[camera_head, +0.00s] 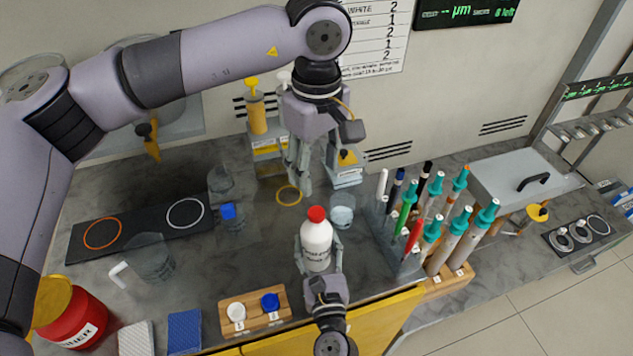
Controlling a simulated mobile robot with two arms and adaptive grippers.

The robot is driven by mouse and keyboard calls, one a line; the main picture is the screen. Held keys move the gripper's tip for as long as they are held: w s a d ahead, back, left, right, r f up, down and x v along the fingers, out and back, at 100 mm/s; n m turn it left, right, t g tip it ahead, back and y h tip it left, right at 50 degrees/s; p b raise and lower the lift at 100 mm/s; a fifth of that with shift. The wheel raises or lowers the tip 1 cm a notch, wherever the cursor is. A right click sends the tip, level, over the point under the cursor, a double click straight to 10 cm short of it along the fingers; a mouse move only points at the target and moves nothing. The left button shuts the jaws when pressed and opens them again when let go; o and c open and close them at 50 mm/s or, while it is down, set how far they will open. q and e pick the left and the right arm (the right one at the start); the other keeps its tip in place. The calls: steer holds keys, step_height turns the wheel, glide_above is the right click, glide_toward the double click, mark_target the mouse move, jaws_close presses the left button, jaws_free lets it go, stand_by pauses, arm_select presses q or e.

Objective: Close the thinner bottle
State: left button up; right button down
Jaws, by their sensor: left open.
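A white bottle (317,246) with a dark printed label stands upright near the counter's front edge. A red cap (316,214) sits on its top; I cannot tell how tight it is. My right gripper (319,262) comes in from the front, with one finger on each side of the bottle's body, and looks shut on it. My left gripper (299,178) points down, open and empty, above and behind the red cap, apart from it. A red container (72,312) with a yellow top and a partly hidden label ending in "NNER" stands at the front left.
A wooden board (254,319) holds a white cap (236,311) and a blue cap (270,301). A rack of teal-topped tools (408,235) stands close right of the bottle. A clear jug (151,259) and a blue-capped clear bottle (230,214) stand left. A small clear beaker (342,216) stands behind.

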arm_select(q)
steer(key=shift+r, duration=0.5)
arm_select(e)
steer(key=c, duration=0.6)
jaws_free()
steer(key=s, duration=0.4)
steer(key=s+d, duration=0.1)
steer(key=s, duration=0.7)
steer(key=shift+d, duration=0.4)
arm_select(q)
steer(key=shift+f, duration=0.1)
